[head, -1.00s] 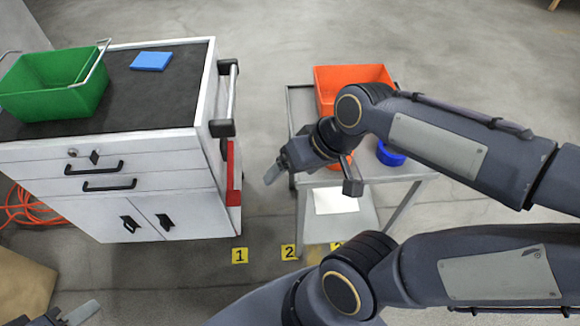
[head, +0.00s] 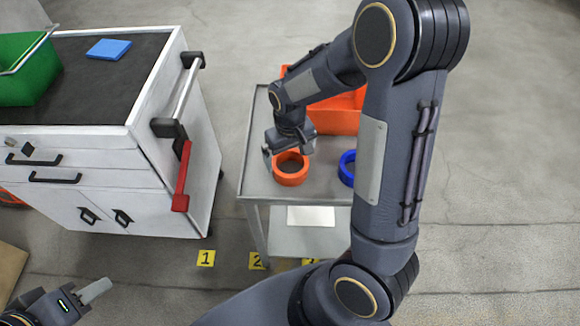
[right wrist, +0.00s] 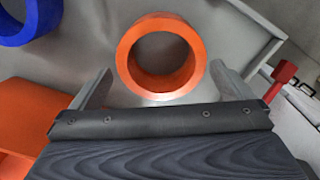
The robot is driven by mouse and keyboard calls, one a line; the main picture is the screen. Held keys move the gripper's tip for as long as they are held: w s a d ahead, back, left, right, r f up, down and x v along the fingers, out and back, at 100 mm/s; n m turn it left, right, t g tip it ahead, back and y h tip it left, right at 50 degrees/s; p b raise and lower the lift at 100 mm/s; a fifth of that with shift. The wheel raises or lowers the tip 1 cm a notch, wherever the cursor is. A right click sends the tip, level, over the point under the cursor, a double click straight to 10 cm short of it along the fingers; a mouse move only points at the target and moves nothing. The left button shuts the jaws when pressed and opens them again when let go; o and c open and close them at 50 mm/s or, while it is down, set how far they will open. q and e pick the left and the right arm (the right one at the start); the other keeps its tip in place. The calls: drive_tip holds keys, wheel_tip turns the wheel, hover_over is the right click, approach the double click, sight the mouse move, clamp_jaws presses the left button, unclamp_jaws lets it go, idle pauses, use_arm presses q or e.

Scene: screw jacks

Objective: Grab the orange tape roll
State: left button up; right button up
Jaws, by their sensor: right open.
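The orange tape roll (head: 291,180) lies flat on the grey cart top (head: 258,178), near its front left part. My right gripper (head: 287,150) is at the roll's far side in the head view, its fingers pointing down. In the right wrist view the roll (right wrist: 127,52) sits ahead of the right gripper (right wrist: 161,82), roughly centred between its two spread fingers, which hold nothing. Whether a finger touches the roll is unclear. My left gripper (head: 88,296) is at the bottom left, away from the cart; only one finger shows clearly.
A blue tape roll (head: 346,168) lies right of the orange one, partly behind my right arm. An orange bin (head: 335,118) stands at the cart's back. A white cabinet (head: 150,150) with a red handle (head: 182,178) stands left, with a floor gap between.

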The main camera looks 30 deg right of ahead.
sight(290, 171)
wheel_tip(290, 171, down, 3)
drive_tip(key=shift+s+a+f, duration=0.1)
drive_tip(key=shift+s+f, duration=0.05)
drive_tip(key=shift+f, duration=0.05)
drive_tip(key=c, duration=1)
